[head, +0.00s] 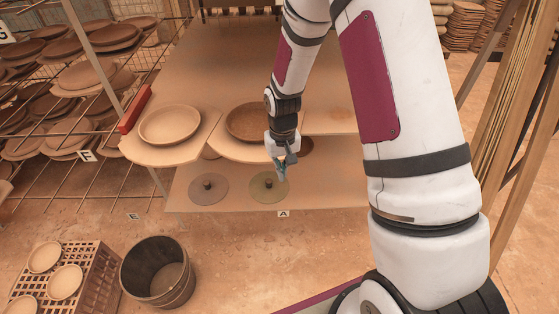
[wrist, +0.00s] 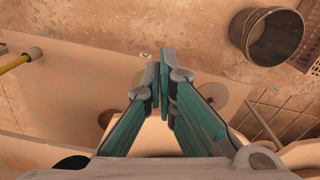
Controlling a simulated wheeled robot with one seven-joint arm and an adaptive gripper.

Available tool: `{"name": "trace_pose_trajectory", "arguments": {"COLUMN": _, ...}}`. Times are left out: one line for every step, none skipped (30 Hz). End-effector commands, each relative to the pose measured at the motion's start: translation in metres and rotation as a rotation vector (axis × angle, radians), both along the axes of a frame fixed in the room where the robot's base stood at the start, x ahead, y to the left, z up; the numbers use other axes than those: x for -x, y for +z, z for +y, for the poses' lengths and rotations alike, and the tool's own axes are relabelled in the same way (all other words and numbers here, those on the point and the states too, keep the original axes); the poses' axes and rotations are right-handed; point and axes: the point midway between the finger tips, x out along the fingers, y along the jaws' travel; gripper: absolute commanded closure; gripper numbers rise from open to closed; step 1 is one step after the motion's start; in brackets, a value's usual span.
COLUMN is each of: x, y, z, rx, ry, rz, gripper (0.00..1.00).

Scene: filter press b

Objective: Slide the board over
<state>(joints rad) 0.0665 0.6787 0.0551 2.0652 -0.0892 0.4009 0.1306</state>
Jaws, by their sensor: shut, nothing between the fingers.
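A pale board (head: 190,149) with a rounded front edge juts out at the left of the bench and carries a pale round plate (head: 170,125). Beside it a second board (head: 232,149) carries a brown round dish (head: 247,123). I cannot tell which one is the task's board. My gripper (head: 283,173) is shut and empty, in front of the second board's edge and above the green disc. It hides part of the disc. In the wrist view the teal fingers (wrist: 161,68) meet at their tips, pointing toward the lower shelf's front edge.
A lower shelf (head: 237,192) holds a grey disc (head: 208,189) and a green disc (head: 268,187), each with a dark knob. A red block (head: 135,109) stands by the bench's left side. A dark bucket (head: 157,271) and a crate (head: 75,285) stand on the floor.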

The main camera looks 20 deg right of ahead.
Motion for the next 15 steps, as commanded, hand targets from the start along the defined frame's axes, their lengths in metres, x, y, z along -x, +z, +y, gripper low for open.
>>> {"name": "trace_pose_trajectory", "arguments": {"x": 0.002, "y": -0.011, "z": 0.0, "rx": 0.0, "ry": 0.001, "rz": 0.005, "gripper": 1.0}}
{"name": "trace_pose_trajectory", "arguments": {"x": 0.002, "y": -0.017, "z": 0.0, "rx": 0.0, "ry": 0.001, "rz": 0.004, "gripper": 1.0}}
{"name": "trace_pose_trajectory", "arguments": {"x": 0.001, "y": -0.024, "z": 0.0, "rx": 0.0, "ry": 0.002, "rz": 0.004, "gripper": 1.0}}
{"name": "trace_pose_trajectory", "arguments": {"x": 0.001, "y": -0.03, "z": 0.0, "rx": 0.0, "ry": 0.002, "rz": 0.003, "gripper": 1.0}}
{"name": "trace_pose_trajectory", "arguments": {"x": 0.001, "y": -0.035, "z": 0.0, "rx": 0.0, "ry": 0.002, "rz": 0.003, "gripper": 1.0}}
{"name": "trace_pose_trajectory", "arguments": {"x": 0.001, "y": -0.042, "z": 0.0, "rx": 0.0, "ry": 0.002, "rz": 0.003, "gripper": 1.0}}
{"name": "trace_pose_trajectory", "arguments": {"x": -0.006, "y": -0.04, "z": 0.0, "rx": 0.0, "ry": 0.002, "rz": -0.003, "gripper": 1.0}}
{"name": "trace_pose_trajectory", "arguments": {"x": -0.013, "y": -0.039, "z": -0.001, "rx": 0.0, "ry": 0.001, "rz": -0.005, "gripper": 1.0}}
{"name": "trace_pose_trajectory", "arguments": {"x": -0.018, "y": -0.039, "z": -0.001, "rx": -0.001, "ry": 0.001, "rz": -0.004, "gripper": 1.0}}
{"name": "trace_pose_trajectory", "arguments": {"x": -0.022, "y": -0.039, "z": -0.001, "rx": -0.001, "ry": 0.001, "rz": -0.004, "gripper": 1.0}}
{"name": "trace_pose_trajectory", "arguments": {"x": -0.025, "y": -0.039, "z": -0.001, "rx": -0.001, "ry": 0.002, "rz": -0.003, "gripper": 1.0}}
{"name": "trace_pose_trajectory", "arguments": {"x": -0.029, "y": -0.039, "z": -0.002, "rx": -0.001, "ry": 0.002, "rz": -0.002, "gripper": 1.0}}
{"name": "trace_pose_trajectory", "arguments": {"x": -0.031, "y": -0.039, "z": -0.002, "rx": -0.001, "ry": 0.002, "rz": -0.001, "gripper": 1.0}}
{"name": "trace_pose_trajectory", "arguments": {"x": -0.034, "y": -0.039, "z": -0.002, "rx": -0.001, "ry": 0.002, "rz": -0.002, "gripper": 1.0}}
{"name": "trace_pose_trajectory", "arguments": {"x": -0.036, "y": -0.039, "z": -0.002, "rx": -0.001, "ry": 0.002, "rz": -0.003, "gripper": 1.0}}
